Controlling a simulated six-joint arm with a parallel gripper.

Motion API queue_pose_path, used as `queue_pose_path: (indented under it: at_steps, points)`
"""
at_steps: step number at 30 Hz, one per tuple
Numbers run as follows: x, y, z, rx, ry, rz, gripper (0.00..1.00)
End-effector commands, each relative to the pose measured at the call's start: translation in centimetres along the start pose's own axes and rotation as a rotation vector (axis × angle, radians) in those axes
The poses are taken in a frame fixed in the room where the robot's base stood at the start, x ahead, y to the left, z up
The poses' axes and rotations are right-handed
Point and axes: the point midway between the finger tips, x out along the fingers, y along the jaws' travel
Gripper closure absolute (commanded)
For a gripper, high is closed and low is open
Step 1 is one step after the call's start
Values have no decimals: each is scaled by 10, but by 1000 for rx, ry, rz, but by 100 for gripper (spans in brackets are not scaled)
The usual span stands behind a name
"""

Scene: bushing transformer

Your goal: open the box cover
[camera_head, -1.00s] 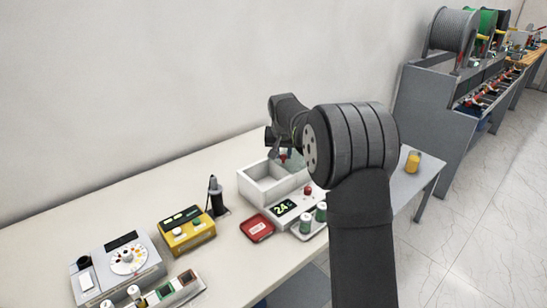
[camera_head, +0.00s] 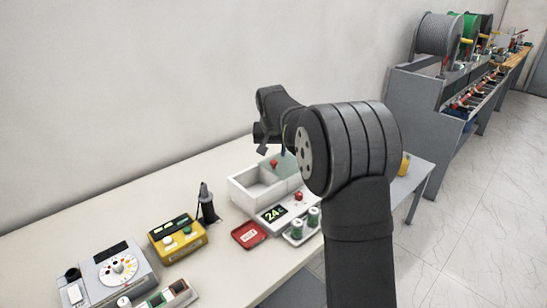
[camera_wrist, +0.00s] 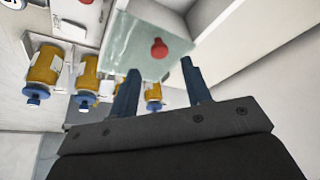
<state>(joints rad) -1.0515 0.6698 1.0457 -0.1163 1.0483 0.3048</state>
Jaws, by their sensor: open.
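The white box (camera_head: 243,196) stands on the table, with its left compartment open to view. A clear greenish cover (camera_head: 289,165) with a red knob (camera_head: 273,163) lies at its right part; my arm hides some of it. In the wrist view the cover (camera_wrist: 133,42) and red knob (camera_wrist: 159,48) show just beyond my fingertips. My gripper (camera_wrist: 160,67) is open and empty, its two blue-grey fingers apart, with the knob in line with the gap. In the head view my gripper (camera_head: 277,147) is above the knob, apart from it.
A display unit reading 24 (camera_head: 273,213), a red tray (camera_head: 249,234) and green-and-white cylinders (camera_head: 306,222) stand in front of the box. A black stand (camera_head: 207,205) and yellow device (camera_head: 177,238) are to the left. Yellow-and-blue parts (camera_wrist: 87,80) show in the wrist view.

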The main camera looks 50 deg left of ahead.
Motion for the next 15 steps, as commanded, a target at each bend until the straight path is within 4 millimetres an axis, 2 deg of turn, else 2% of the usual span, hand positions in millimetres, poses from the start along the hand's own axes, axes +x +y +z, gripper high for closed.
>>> queue_pose_path:
  at_steps: [1,9,15]
  points:
    - [-15,0,-1,0,5,-2,56]
    - [-80,0,0,0,4,-1,56]
    - [-113,0,0,0,2,-1,56]
